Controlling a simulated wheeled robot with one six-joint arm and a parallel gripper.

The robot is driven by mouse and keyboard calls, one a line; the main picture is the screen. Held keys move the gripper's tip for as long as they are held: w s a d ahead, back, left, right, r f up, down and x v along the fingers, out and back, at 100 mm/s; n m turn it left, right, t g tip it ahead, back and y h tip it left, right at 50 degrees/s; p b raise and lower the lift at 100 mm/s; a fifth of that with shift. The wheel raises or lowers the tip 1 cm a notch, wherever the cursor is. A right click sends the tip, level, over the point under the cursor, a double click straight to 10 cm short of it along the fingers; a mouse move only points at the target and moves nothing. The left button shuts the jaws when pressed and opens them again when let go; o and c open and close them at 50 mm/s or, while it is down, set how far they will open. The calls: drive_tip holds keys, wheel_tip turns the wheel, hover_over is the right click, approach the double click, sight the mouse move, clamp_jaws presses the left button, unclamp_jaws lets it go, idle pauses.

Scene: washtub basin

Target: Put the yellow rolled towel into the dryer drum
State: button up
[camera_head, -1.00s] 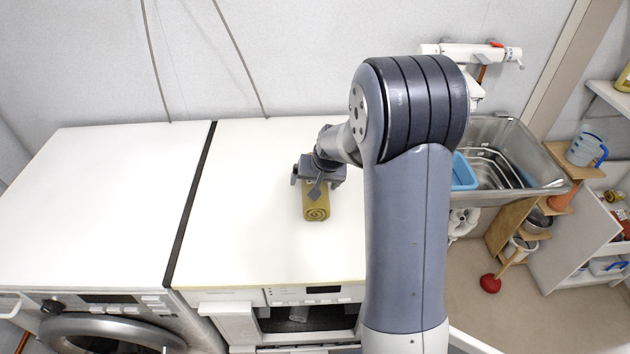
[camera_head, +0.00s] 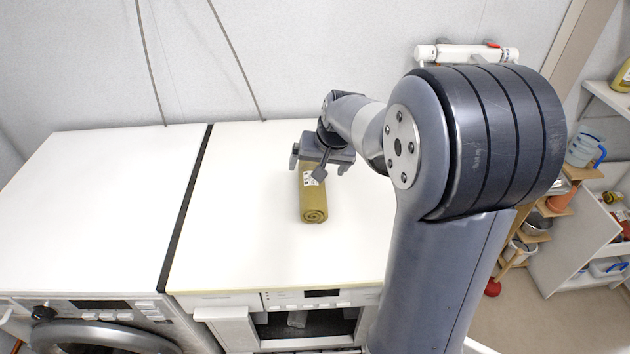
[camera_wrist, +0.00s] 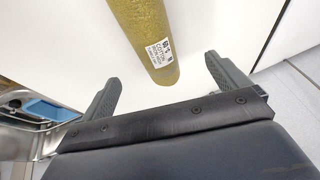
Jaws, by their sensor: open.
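The yellow rolled towel (camera_head: 313,203) lies on the white top of the right-hand machine, its spiral end toward the front. In the wrist view the towel (camera_wrist: 137,35) shows a white label and lies ahead of and between the open fingers, not gripped. My gripper (camera_head: 322,172) is open above the back end of the towel. In the wrist view my gripper (camera_wrist: 165,90) has a finger on each side with clear space between. The machine under the towel has a front opening (camera_head: 308,323) with a dark inside; how deep it goes is hidden.
A second white-topped machine (camera_head: 100,205) with a round door (camera_head: 100,338) stands to the left. Shelves with buckets and a jug (camera_head: 585,150) are at the right. The white top around the towel is clear. My arm hides the sink area.

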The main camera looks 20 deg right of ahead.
sight(312, 182)
drive_tip(key=x, duration=0.5)
drive_tip(key=shift+d+p+x, duration=0.15)
drive_tip(key=shift+p+x, duration=0.25)
drive_tip(key=shift+x, duration=0.95)
drive_tip(key=shift+d+p+x, duration=0.15)
drive_tip(key=shift+p+x, duration=0.25)
drive_tip(key=shift+x, duration=1)
drive_tip(key=c, duration=1.2)
wheel_tip(312, 182, up, 10)
drive_tip(key=shift+r+b, duration=0.1)
drive_tip(key=shift+b, duration=0.3)
drive_tip(key=shift+c, duration=0.2)
